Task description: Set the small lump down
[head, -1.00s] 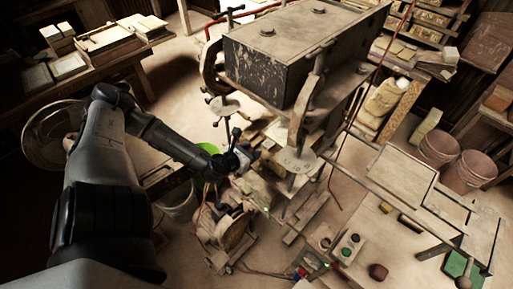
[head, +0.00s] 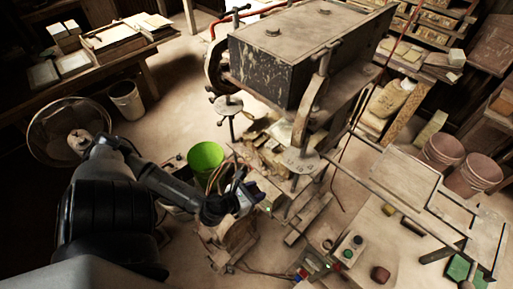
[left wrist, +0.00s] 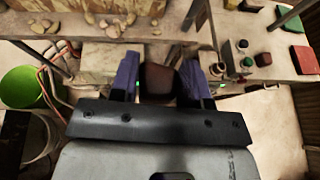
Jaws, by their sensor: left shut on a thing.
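My left gripper (head: 243,195) hangs near the motor unit in front of the tile press (head: 300,60). In the left wrist view its two blue fingers (left wrist: 160,82) are shut on a dark brown lump (left wrist: 159,80), which sits between them. The gripper hides this lump in the head view. A second reddish-brown lump (head: 380,274) rests on the pale worktable (head: 395,235), to the right of my gripper; it also shows in the left wrist view (left wrist: 263,59). My right gripper is in neither view.
A button box (head: 348,248) stands on the worktable beside the second lump. A green pad (head: 462,268) lies at its right. A green bucket (head: 206,157) stands just behind my left arm. The press's posts and rods rise beyond the gripper. Part of the worktable is bare.

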